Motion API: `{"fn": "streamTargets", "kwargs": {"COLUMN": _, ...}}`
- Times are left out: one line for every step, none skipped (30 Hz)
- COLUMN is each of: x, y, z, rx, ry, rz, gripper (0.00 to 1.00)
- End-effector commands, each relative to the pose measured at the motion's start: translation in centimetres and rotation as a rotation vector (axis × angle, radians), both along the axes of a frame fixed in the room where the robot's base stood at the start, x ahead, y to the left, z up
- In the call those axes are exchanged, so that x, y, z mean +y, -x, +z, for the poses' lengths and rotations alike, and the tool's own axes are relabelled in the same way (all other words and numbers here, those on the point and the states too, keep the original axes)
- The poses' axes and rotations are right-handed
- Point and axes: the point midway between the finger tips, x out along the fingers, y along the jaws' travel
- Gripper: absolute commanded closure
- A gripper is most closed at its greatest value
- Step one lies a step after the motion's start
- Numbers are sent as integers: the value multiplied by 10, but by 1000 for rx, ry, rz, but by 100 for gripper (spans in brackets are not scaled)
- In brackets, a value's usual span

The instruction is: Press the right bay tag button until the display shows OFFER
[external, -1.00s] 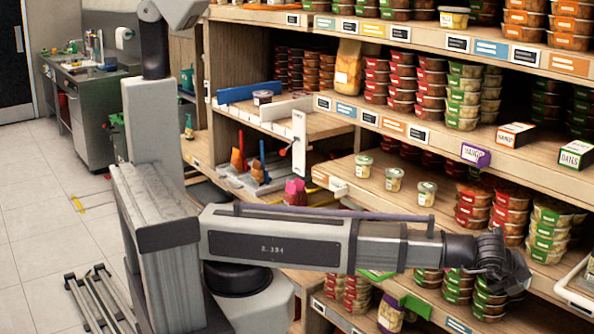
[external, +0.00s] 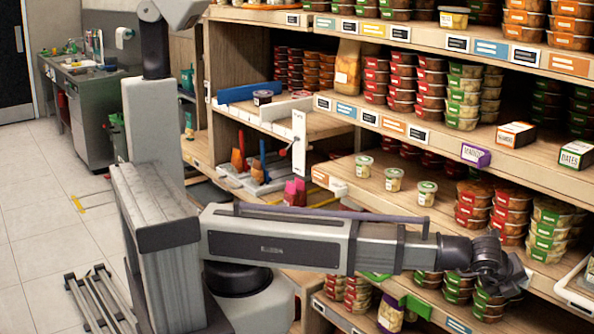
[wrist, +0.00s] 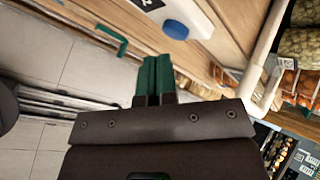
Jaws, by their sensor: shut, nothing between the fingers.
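My gripper (wrist: 153,78) shows in the wrist view with its two green fingers shut together and nothing between them. A round blue button (wrist: 178,29) sits on a pale panel just beyond and slightly right of the fingertips, with a gap visible in the picture. I cannot tell whether the fingertips touch anything. A black-and-white tag (wrist: 148,4) is cut off by the top edge beside the button, and its text cannot be read. In the external view my wrist is at the lower right, and the fingers and button cannot be made out there.
A white rail (wrist: 264,50) runs close at the right of the wrist view. Stacked tubs (external: 474,205) fill the shelves around my wrist in the external view. A white-rimmed tray (external: 575,290) is at the right edge. Tiled floor (external: 50,220) is open at the left.

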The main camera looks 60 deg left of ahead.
Motion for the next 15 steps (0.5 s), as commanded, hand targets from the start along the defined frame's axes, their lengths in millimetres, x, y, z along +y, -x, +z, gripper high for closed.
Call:
{"fn": "streamTargets", "kwargs": {"x": 0, "y": 0, "z": 0, "rx": 0, "ry": 0, "rz": 0, "gripper": 100}}
{"fn": "streamTargets", "kwargs": {"x": 0, "y": 1, "z": 0, "rx": 0, "ry": 0, "rz": 0, "gripper": 100}}
{"fn": "streamTargets", "kwargs": {"x": 0, "y": 2, "z": 0, "rx": 0, "ry": 0, "rz": 0, "gripper": 100}}
{"fn": "streamTargets", "kwargs": {"x": -1, "y": 4, "z": 0, "rx": 0, "ry": 0, "rz": 0, "gripper": 100}}
{"fn": "streamTargets", "kwargs": {"x": -1, "y": 6, "z": 0, "rx": 1, "ry": 1, "rz": -1, "gripper": 100}}
{"fn": "streamTargets", "kwargs": {"x": -1, "y": 9, "z": 0, "rx": 0, "ry": 0, "rz": -1, "gripper": 100}}
{"fn": "streamTargets", "kwargs": {"x": -2, "y": 12, "z": 0, "rx": 0, "ry": 0, "rz": -1, "gripper": 100}}
{"fn": "streamTargets", "kwargs": {"x": -2, "y": 15, "z": 0, "rx": 0, "ry": 0, "rz": -1, "gripper": 100}}
{"fn": "streamTargets", "kwargs": {"x": -2, "y": 19, "z": 0, "rx": 1, "ry": 0, "rz": -1, "gripper": 100}}
{"fn": "streamTargets", "kwargs": {"x": -3, "y": 22, "z": 0, "rx": 1, "ry": 0, "rz": -1, "gripper": 100}}
{"fn": "streamTargets", "kwargs": {"x": -3, "y": 25, "z": 0, "rx": 1, "ry": 0, "rz": -1, "gripper": 100}}
{"fn": "streamTargets", "kwargs": {"x": -4, "y": 29, "z": 0, "rx": 1, "ry": 1, "rz": -1, "gripper": 100}}
{"fn": "streamTargets", "kwargs": {"x": -5, "y": 32, "z": 0, "rx": 1, "ry": 0, "rz": -2, "gripper": 100}}
{"fn": "streamTargets", "kwargs": {"x": -5, "y": 35, "z": 0, "rx": 0, "ry": 0, "rz": -1, "gripper": 100}}
{"fn": "streamTargets", "kwargs": {"x": -6, "y": 39, "z": 0, "rx": 0, "ry": 0, "rz": -1, "gripper": 100}}
